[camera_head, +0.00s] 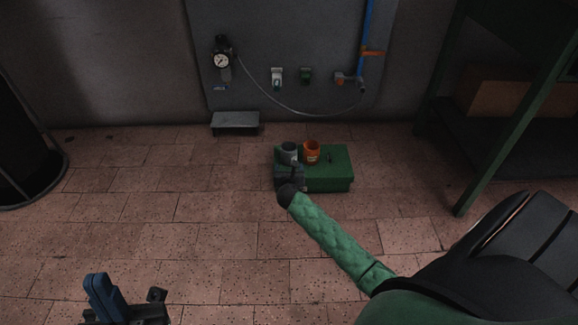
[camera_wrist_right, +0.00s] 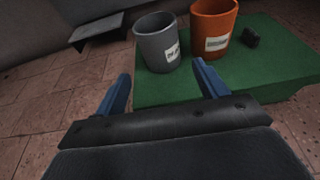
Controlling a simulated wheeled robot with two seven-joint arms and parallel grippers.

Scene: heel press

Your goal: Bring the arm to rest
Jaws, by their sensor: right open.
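My right arm reaches in from the right in the head view. Its gripper (camera_head: 289,172) is at the left side of a green box (camera_head: 335,180), close to a grey cup (camera_head: 288,150). In the right wrist view my right gripper (camera_wrist_right: 163,80) has its blue fingers spread with nothing between them. The grey cup (camera_wrist_right: 156,50) and an orange cup (camera_wrist_right: 212,28) stand upright on the green box (camera_wrist_right: 270,75), beyond the fingers. Both cups carry white labels. My left gripper (camera_head: 125,300) is at the bottom left, partly cut off; its jaw opening is unclear.
A small dark block (camera_wrist_right: 251,37) lies on the box beside the orange cup (camera_head: 312,151). A low metal step (camera_head: 235,121) stands by the wall panel with a gauge (camera_head: 221,62) and hose. A green-framed rack (camera_head: 480,150) stands right.

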